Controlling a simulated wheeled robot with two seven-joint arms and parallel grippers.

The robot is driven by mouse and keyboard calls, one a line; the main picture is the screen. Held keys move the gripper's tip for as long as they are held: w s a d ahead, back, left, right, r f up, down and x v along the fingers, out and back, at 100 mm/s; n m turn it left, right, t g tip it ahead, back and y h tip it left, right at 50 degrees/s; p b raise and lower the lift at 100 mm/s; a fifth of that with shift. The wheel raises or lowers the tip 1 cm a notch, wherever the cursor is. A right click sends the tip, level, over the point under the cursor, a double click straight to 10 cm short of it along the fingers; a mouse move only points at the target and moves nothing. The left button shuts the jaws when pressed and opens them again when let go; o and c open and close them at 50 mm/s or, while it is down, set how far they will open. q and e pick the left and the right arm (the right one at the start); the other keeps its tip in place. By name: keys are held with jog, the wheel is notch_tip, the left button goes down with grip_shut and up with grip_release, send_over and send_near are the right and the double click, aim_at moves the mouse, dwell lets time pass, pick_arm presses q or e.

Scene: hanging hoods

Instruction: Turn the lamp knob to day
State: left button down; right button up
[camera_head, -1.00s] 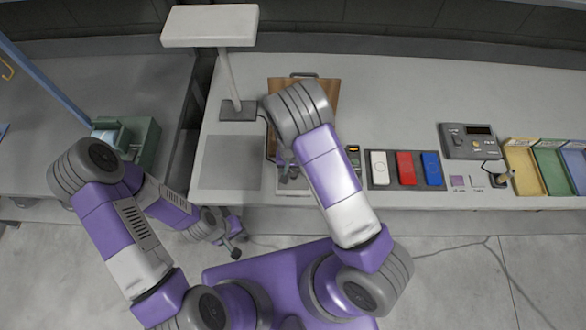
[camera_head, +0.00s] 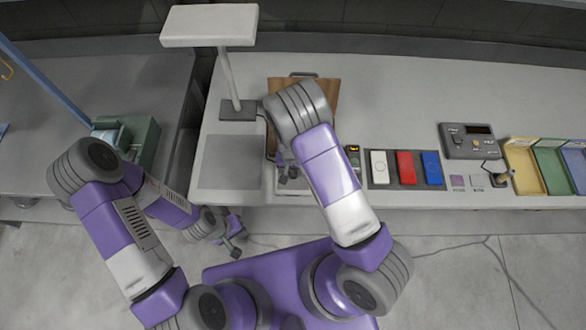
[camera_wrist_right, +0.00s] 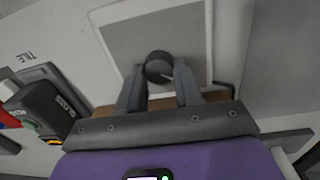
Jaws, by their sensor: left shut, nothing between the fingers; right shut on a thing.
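My right gripper (camera_wrist_right: 160,84) is shut on a dark round knob (camera_wrist_right: 159,66) in the right wrist view, with one finger on each side. The knob has a pale pointer line and sits on a grey panel with a white border (camera_wrist_right: 165,27). No day label is legible. In the head view my right gripper (camera_head: 287,173) is at the front of the bench, and my forearm hides much of the area around it. The white lamp (camera_head: 209,26) stands on a dark base (camera_head: 239,114) behind it. My left gripper (camera_head: 232,244) is shut and empty, low in front of the bench.
A wooden board (camera_head: 325,92) lies behind my right arm. To the right are a tray of white, red and blue blocks (camera_head: 404,168), a grey control box (camera_head: 469,141) and coloured bins (camera_head: 523,167). A green device (camera_head: 143,140) stands on the left bench.

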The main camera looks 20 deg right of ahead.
aim_at(293, 171)
jog(key=m, duration=1)
jog(key=shift+d, duration=0.1)
jog(key=shift+m, duration=0.3)
dwell(0.4)
jog(key=o, duration=1)
jog(key=shift+o, duration=0.2)
notch_tip(293, 171, up, 8)
jog(key=shift+w+f+p, duration=0.15)
jog(key=shift+p, duration=0.15)
